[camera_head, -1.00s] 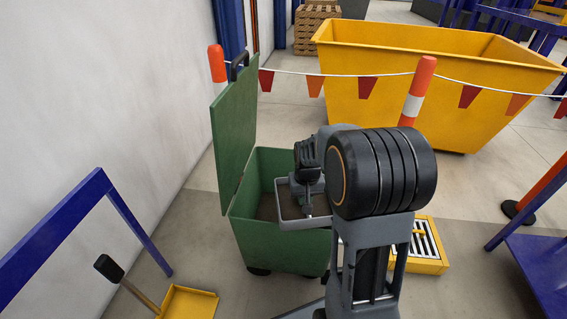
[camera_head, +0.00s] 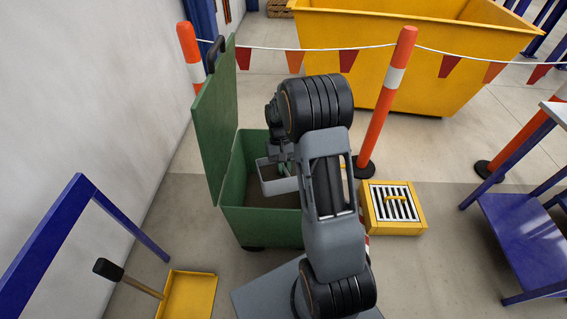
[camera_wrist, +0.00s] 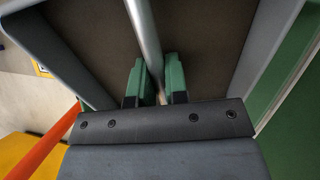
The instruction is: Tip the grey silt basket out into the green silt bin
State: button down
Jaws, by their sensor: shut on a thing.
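The grey silt basket (camera_head: 281,187) hangs over the open green silt bin (camera_head: 258,226) in the head view. My gripper (camera_head: 285,168) is shut on its bar handle, partly hidden by my arm. In the wrist view my gripper (camera_wrist: 155,82) pinches the silver bar between two green finger pads. The basket's grey walls (camera_wrist: 268,45) stand on both sides of a brown surface, which looks like silt inside. The basket looks roughly upright. The bin's hinged lid (camera_head: 214,122) stands up on the left, and brown material shows inside the bin.
A yellow-framed floor grate (camera_head: 395,207) lies right of the bin. An orange-white post (camera_head: 388,100) with a bunting line stands behind, before a yellow skip (camera_head: 400,60).

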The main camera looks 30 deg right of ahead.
jog(key=shift+w+d+r+g+p, duration=0.1)
jog(key=shift+w+r+g+p, duration=0.1)
jog(key=shift+w+g+p, duration=0.4)
jog(key=shift+w+d+r+g+p, duration=0.15)
jog(key=shift+g+p, duration=0.25)
jog(key=shift+p, duration=0.5)
jog(key=shift+w+r+g+y+p, duration=0.15)
jog(key=shift+w+g+y+p, duration=0.35)
jog(key=shift+w+g+p, duration=0.4)
jog(key=shift+s, duration=0.15)
jog(key=shift+d, duration=0.1)
jog(key=shift+w+d+r+g+p, duration=0.1)
jog(key=shift+w+r+g+p, duration=0.35)
jog(key=shift+g, duration=0.65)
jog(key=shift+w+r, duration=0.1)
